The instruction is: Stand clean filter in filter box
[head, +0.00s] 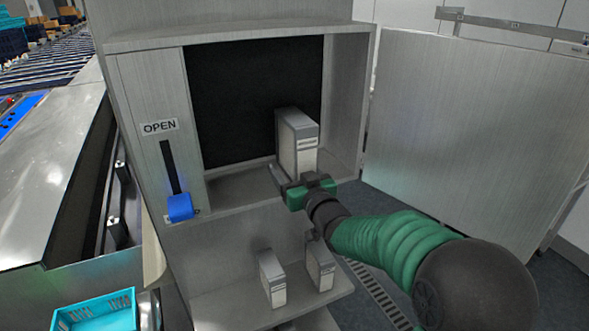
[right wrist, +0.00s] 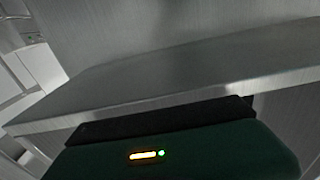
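The filter box (head: 342,110) is an open grey metal compartment with a dark back panel. A pale filter with a grey casing (head: 306,146) stands upright at the right front of its floor in the head view. My right gripper (head: 289,178) is at the box's front edge, right at the filter's foot. One finger shows left of the filter; the other is hidden, so its grip is unclear. The right wrist view shows my green gripper body below a metal ledge (right wrist: 190,75), with no filter visible. My left gripper is out of view.
Two more filters (head: 271,280) (head: 320,264) stand on the lower shelf (head: 215,309). The box door (head: 470,140) is swung open to the right. A blue lever (head: 180,207) sits below an OPEN label (head: 159,127). A turquoise crate (head: 95,314) is at bottom left.

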